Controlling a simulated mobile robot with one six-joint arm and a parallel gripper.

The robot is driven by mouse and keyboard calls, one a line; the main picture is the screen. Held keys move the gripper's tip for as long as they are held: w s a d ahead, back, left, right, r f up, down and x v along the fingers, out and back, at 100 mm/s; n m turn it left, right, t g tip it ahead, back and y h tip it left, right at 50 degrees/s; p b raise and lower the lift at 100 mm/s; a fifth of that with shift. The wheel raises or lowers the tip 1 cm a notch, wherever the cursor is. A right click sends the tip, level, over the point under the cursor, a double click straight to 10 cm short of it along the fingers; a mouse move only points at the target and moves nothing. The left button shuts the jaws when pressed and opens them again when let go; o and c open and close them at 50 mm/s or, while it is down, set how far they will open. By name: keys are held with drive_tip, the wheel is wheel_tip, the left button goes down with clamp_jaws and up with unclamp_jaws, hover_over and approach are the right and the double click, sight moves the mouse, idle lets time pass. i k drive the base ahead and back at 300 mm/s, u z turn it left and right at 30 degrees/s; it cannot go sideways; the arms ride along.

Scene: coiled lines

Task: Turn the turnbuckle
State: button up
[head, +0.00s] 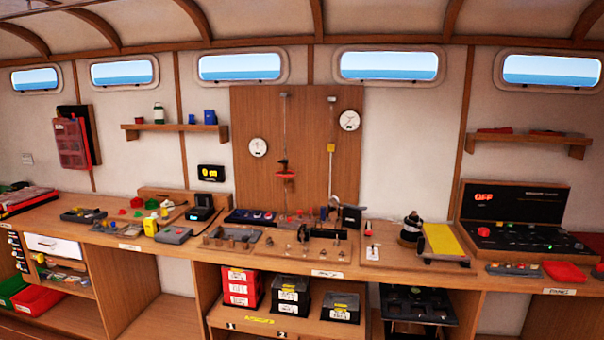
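A tall wooden panel (255,110) stands against the back wall behind the bench. Two thin vertical lines hang on it from small light fittings near its top. On the left line is a dark fitting with a red piece (285,174) below it. On the right line is a yellow block (331,148), with a pale rounded piece (334,200) lower down. Neither line's fittings are clear enough to tell which is the turnbuckle. My gripper is not in view.
Round white gauges (349,120) are mounted on the panel. Small parts and trays crowd the bench (125,232) below. A black console reading OFF (515,205) stands at right. Red and black boxes (291,294) sit on the shelf underneath.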

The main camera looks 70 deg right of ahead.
sight(285, 173)
drive_tip(key=z, duration=0.4)
drive_tip(key=i, duration=0.6)
drive_tip(key=z, duration=0.9)
drive_tip(key=i, duration=0.65)
drive_tip(key=z, duration=0.4)
